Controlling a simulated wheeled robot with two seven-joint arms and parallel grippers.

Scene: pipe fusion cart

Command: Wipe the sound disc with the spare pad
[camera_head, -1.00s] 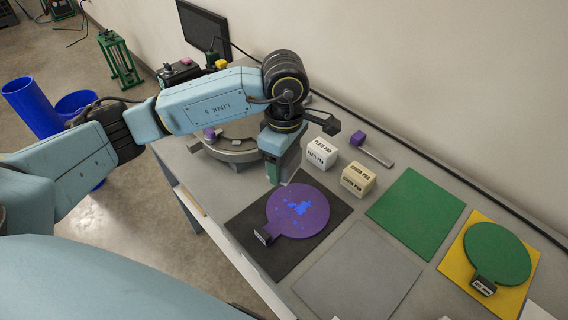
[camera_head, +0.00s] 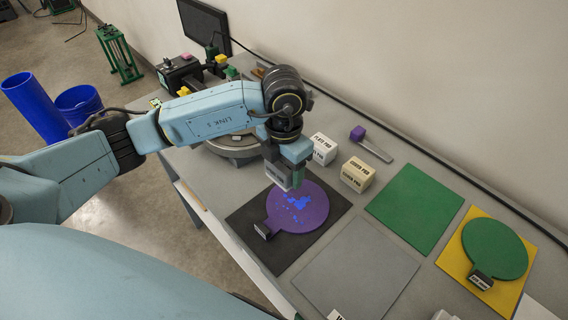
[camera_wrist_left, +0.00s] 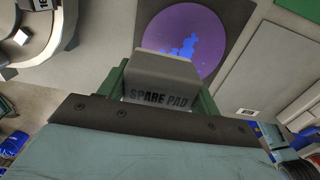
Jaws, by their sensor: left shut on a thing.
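A purple disc (camera_head: 312,206) with a short labelled handle and blue smears on its face lies on a dark mat (camera_head: 250,215). In the left wrist view the purple disc (camera_wrist_left: 215,40) shows beyond my gripper. My left gripper (camera_wrist_left: 160,68) is shut on a grey block marked SPARE PAD (camera_wrist_left: 160,88). In the head view the spare pad (camera_head: 279,178) is over the disc's upper left edge; I cannot tell whether it touches. A clean green disc (camera_head: 494,248) lies on a yellow mat (camera_head: 453,266). My right gripper is out of view.
A white pad block (camera_head: 322,150) and a cream pad block (camera_head: 357,174) stand behind the purple disc. A scraper with a purple handle (camera_head: 358,133) lies farther back. A green mat (camera_head: 415,208) and a bare grey mat (camera_head: 357,275) are flat and clear.

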